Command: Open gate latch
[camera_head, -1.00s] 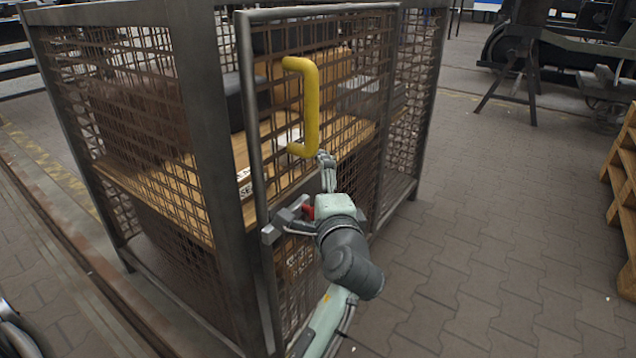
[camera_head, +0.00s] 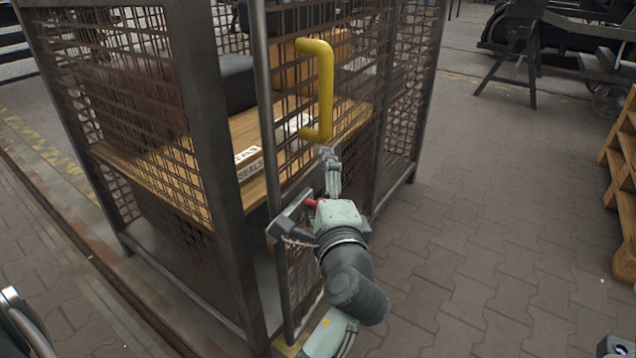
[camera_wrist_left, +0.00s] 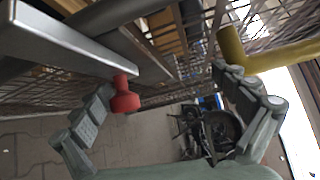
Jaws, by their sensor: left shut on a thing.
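The gate latch is a grey metal bar (camera_head: 290,214) with a red knob (camera_wrist_left: 125,95), on the gate of a mesh cage. In the left wrist view the knob is beside the left finger, and the fingers (camera_wrist_left: 168,115) look spread. The other finger is just below the yellow handle (camera_head: 326,90); I cannot tell if they touch. The gate's tubular edge (camera_head: 264,110) stands apart from the cage's corner post (camera_head: 205,130).
Inside the cage, a wooden shelf (camera_head: 262,187) carries boxes labelled SEALS. Wooden pallets (camera_head: 622,180) stand at the right edge. A dark stand (camera_head: 530,75) is at the back right. The paved floor (camera_head: 480,220) right of the cage is clear.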

